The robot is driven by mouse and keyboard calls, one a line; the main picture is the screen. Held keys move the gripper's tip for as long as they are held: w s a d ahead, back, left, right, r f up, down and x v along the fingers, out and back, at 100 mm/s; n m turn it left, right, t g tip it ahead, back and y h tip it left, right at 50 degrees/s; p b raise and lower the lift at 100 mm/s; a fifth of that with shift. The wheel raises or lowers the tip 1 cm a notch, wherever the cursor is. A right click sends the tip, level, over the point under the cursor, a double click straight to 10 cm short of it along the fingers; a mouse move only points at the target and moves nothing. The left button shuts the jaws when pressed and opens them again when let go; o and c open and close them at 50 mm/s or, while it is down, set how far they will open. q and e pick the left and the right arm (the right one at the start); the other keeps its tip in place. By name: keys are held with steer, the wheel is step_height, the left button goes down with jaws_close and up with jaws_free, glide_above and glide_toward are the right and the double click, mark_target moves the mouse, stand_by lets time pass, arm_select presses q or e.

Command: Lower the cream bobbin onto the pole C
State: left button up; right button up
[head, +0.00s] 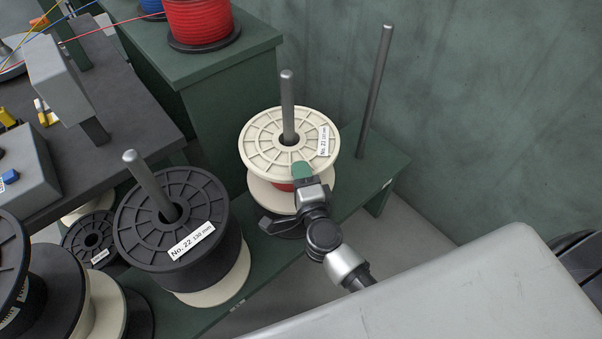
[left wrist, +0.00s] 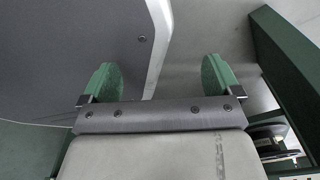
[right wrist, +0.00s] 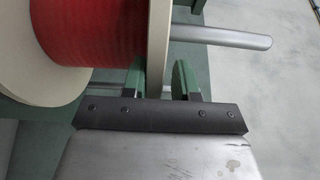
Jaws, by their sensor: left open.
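The cream bobbin (head: 262,143), with red winding and a "No. 22" label, is around the middle pole (head: 288,95), whose top stands clear above the hub. In the right wrist view its cream flange (right wrist: 158,45) is between the fingers of my right gripper (right wrist: 160,82), beside the red winding (right wrist: 92,28). In the head view the right gripper (head: 303,172) holds the flange's near edge. What is directly under the bobbin is partly hidden. No pole letter is readable. My left gripper (left wrist: 161,80) is open and empty, outside the head view.
A black bobbin (head: 160,235) sits around the nearer pole (head: 148,180) on the green bench (head: 375,165). A bare pole (head: 376,90) stands at the far end near the wall. A red spool (head: 200,22) rests on the green cabinet (head: 225,75). More spools crowd the lower left.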

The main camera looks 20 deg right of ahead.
steer(key=o, duration=0.3)
steer(key=shift+s+f, duration=0.1)
steer(key=shift+f, duration=0.15)
steer(key=shift+s, duration=0.45)
arm_select(q)
steer(key=w, duration=0.2)
steer(key=w+b, duration=0.1)
steer(key=shift+d+r, duration=0.25)
steer(key=shift+r, duration=0.05)
arm_select(e)
steer(key=s+a, duration=0.1)
steer(key=s, duration=0.8)
steer(key=shift+s+r, duration=0.2)
steer(key=shift+s, duration=0.15)
